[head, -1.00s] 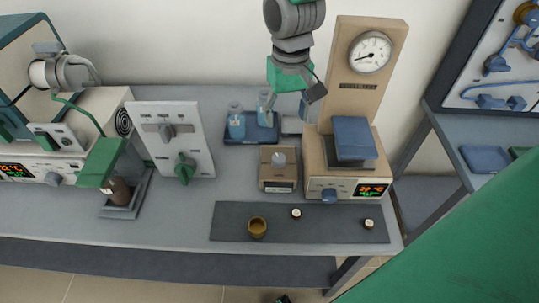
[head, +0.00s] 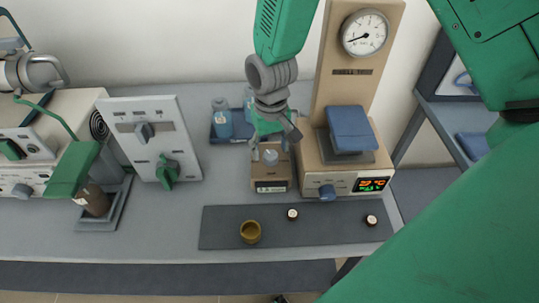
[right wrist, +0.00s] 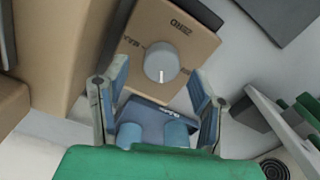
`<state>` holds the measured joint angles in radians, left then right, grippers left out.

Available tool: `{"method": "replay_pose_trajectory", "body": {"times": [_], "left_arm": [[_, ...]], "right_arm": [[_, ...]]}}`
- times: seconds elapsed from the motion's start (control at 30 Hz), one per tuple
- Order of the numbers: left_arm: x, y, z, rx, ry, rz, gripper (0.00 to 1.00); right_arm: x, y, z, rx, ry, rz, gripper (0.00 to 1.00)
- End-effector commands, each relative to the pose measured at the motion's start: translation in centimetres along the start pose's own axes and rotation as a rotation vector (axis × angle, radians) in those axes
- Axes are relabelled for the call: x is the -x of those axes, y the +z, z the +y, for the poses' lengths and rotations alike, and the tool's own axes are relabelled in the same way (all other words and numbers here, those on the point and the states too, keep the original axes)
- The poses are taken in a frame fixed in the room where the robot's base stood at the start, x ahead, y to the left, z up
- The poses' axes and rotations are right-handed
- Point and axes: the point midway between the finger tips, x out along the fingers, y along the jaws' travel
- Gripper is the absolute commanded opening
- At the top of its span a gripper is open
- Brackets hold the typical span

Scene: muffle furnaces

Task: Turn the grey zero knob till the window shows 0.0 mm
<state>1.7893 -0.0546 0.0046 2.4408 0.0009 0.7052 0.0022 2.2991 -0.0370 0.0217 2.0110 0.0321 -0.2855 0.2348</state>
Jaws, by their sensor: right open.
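The grey zero knob (head: 270,157) sits on top of a small brown box (head: 256,172). The right wrist view shows the knob (right wrist: 161,60) with a white mark on its near side, next to the printed word ZERO. The window (head: 271,188) is on the box's front; its digits are too small to read. My right gripper (head: 271,138) is just above and behind the knob, pointing down. In the right wrist view its open fingers (right wrist: 157,88) are spread, with the knob beyond their tips and apart from them. My left gripper is not in view.
A dark mat (head: 220,228) with a brass cup (head: 250,232) and two small pieces lies in front.

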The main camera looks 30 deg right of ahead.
Motion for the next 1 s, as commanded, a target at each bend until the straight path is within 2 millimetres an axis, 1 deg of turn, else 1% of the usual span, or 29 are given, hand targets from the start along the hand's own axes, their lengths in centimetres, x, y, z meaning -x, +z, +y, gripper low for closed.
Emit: {"method": "replay_pose_trajectory", "body": {"times": [0.03, 0.2, 0.53, 0.57, 0.6, 0.67, 0.7, 1.0], "left_arm": [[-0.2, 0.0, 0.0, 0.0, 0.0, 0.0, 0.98], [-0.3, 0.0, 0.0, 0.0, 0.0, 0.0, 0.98], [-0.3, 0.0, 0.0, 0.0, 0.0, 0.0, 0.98], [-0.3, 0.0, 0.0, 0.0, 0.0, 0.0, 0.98], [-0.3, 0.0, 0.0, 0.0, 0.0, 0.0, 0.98], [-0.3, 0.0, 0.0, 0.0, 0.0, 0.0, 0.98], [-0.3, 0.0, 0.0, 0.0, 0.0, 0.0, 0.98], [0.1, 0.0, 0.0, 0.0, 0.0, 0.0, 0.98]], "right_arm": [[-0.8, 0.0, 0.0, 0.001, 0.001, -0.001, 0.53], [-2.2, 0.0, 0.0, 0.001, 0.001, 0.0, 0.53], [-2.5, 0.0, -0.1, 0.001, 0.0, 0.002, 0.53], [-2.5, 0.0, -0.1, 0.001, 0.0, 0.002, 0.46], [-2.5, 0.0, -0.1, 0.0, 0.0, 0.001, 0.32], [-2.5, 0.0, -0.1, 0.0, 0.0, 0.001, 0.11], [-2.5, 0.0, -0.1, 0.0, 0.0, 0.001, 0.03], [-2.4, -0.1, -0.1, -0.025, 0.001, 0.001, 0.04]]}}
